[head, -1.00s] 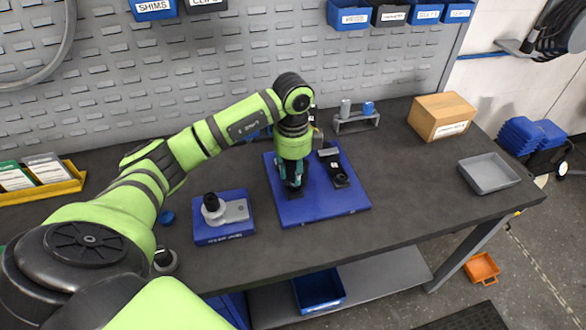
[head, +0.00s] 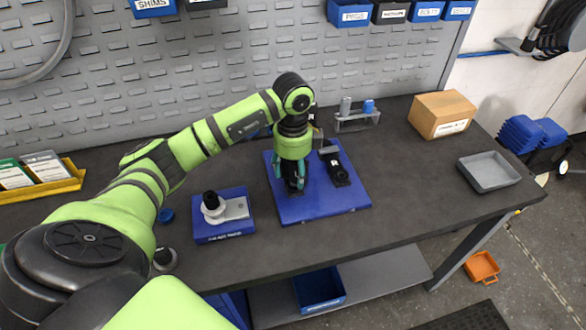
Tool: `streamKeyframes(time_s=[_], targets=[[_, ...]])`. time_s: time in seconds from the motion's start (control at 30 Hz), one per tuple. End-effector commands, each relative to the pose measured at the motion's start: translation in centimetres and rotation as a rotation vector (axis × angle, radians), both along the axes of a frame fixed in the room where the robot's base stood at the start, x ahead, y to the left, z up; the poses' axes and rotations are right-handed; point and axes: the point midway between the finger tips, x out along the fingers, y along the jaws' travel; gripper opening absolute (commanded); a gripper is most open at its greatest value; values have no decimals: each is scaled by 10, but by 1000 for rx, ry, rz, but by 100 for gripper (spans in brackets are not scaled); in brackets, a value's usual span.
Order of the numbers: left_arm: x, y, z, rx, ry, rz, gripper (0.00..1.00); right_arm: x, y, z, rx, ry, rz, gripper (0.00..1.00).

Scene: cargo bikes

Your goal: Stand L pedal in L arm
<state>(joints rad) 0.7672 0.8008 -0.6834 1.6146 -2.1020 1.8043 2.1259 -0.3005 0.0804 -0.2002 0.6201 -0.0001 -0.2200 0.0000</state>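My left gripper (head: 290,182) points straight down over the left part of a blue board (head: 325,207). Its teal fingers stand apart, one on each side of a dark upright piece (head: 293,188) at the board. I cannot make out the pedal's shape, as the gripper covers most of this spot. A second dark arm-like part (head: 336,170) lies on the right half of the board, with a round black end towards me. My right gripper is not in view.
A blue tray (head: 222,235) with a grey-and-black part stands left of the board. A grey stand (head: 357,122), a cardboard box (head: 442,115) and an empty grey tray (head: 489,172) are to the right. The bench front between is clear.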

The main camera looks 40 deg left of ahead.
Motion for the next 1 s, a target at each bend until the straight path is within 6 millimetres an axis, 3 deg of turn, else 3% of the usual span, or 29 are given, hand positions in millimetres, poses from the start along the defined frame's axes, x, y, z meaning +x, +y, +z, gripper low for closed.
streamKeyframes(time_s=[0.33,0.8,1.0], targets=[[1,0,9,-1,-2,-1,59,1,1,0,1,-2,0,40],[0,1,103,1,-4,0,59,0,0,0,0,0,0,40],[0,0,118,1,-2,0,59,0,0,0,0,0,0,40]])
